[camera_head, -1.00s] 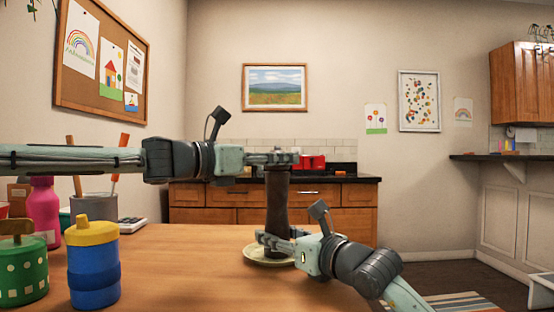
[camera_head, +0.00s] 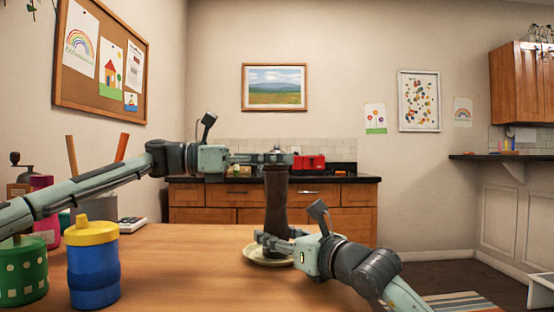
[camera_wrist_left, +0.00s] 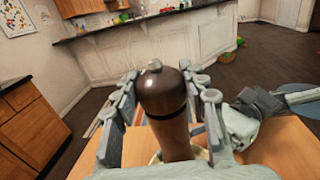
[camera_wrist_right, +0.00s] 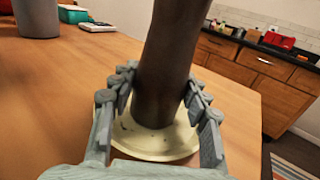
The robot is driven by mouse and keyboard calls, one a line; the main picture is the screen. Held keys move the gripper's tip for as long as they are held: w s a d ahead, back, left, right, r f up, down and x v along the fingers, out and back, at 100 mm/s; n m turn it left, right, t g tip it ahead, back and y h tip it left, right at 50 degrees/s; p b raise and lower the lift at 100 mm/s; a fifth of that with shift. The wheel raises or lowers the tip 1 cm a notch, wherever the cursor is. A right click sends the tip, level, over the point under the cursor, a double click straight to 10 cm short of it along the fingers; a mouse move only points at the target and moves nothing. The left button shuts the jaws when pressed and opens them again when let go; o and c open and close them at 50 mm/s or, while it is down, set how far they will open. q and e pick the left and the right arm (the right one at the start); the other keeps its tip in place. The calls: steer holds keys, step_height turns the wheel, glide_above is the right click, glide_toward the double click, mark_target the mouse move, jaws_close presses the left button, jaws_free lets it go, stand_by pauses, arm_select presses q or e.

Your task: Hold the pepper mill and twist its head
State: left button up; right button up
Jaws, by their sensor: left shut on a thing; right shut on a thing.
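The dark brown pepper mill (camera_head: 276,200) stands upright on a pale saucer (camera_head: 256,257) on the wooden table. My left gripper (camera_head: 278,158) is shut on the mill's head. In the left wrist view the rounded head (camera_wrist_left: 163,92) with its small metal knob sits between the fingers. My right gripper (camera_head: 272,238) is shut on the lower body, just above the saucer. In the right wrist view the fingers flank the mill's body (camera_wrist_right: 168,75), and the saucer (camera_wrist_right: 150,147) shows around its foot. In the head view the fingers partly hide the mill's top and base.
On the table's left stand a blue canister with a yellow lid (camera_head: 93,265), a green dotted canister (camera_head: 22,272), a pink bottle (camera_head: 45,205) and a grey utensil pot (camera_head: 98,207). The table (camera_head: 190,260) is clear between them and the saucer.

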arm_select(q)
steer(key=shift+a+r, duration=0.1)
steer(key=o, duration=1.2)
steer(key=a, duration=0.5)
steer(key=s+a, duration=0.1)
steer(key=a, duration=0.1)
steer(key=shift+a, duration=0.2)
